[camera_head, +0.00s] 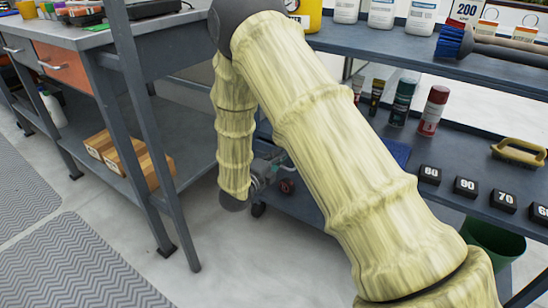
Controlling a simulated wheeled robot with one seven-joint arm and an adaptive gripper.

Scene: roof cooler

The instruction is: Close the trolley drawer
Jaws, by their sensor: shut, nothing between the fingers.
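A dark blue-grey trolley (360,42) with open shelves stands behind my arm on the right. No drawer of the trolley can be made out; my large yellow-sleeved arm covers much of its left and middle part. My gripper (268,170) shows only in part, low beside the forearm's lower end and in front of the trolley's lower left area. It is shut and empty. Its fingertips are largely hidden behind the arm, and I cannot tell whether they touch the trolley.
A grey workbench (100,38) with an orange drawer front (64,63) and wooden blocks (152,162) on its lower shelf stands left. Bottles, a red can (432,112) and numbered black blocks (466,187) stand on the trolley. A green bin (494,240) is lower right. Grey mats (75,265) lie on open floor.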

